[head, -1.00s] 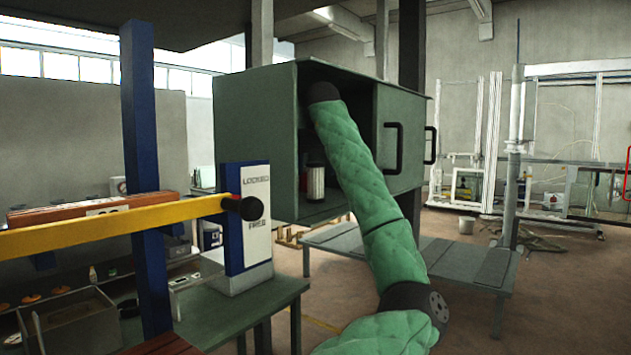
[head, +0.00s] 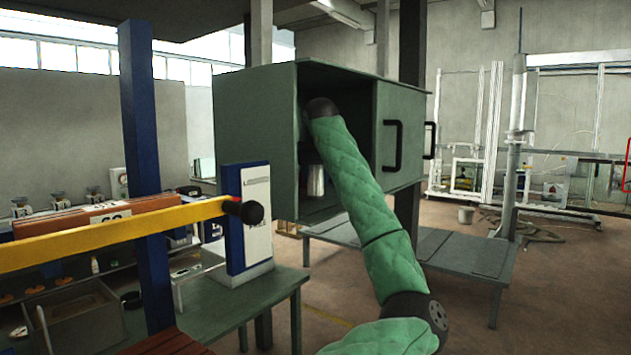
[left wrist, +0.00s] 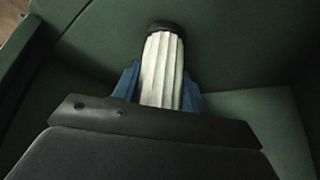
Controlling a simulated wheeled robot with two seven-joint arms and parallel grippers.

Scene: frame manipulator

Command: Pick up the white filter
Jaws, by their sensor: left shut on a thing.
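The white filter (left wrist: 163,62) is a pleated cylinder with a dark end cap, seen in the left wrist view. The blue fingers of my left gripper (left wrist: 158,86) lie on both sides of it and are shut on it. In the head view the filter (head: 315,180) shows inside the open part of the green cabinet (head: 254,140), near its floor. My left arm reaches into the cabinet from the lower right and hides part of the inside. I cannot tell whether the filter touches the floor. My right gripper is not in view.
A black handle (head: 392,147) is on the closed right section of the cabinet. A yellow bar (head: 110,237) with a black knob crosses the left, by a blue post (head: 145,180) and a blue-and-white panel (head: 247,220). A low grey table (head: 460,258) stands behind.

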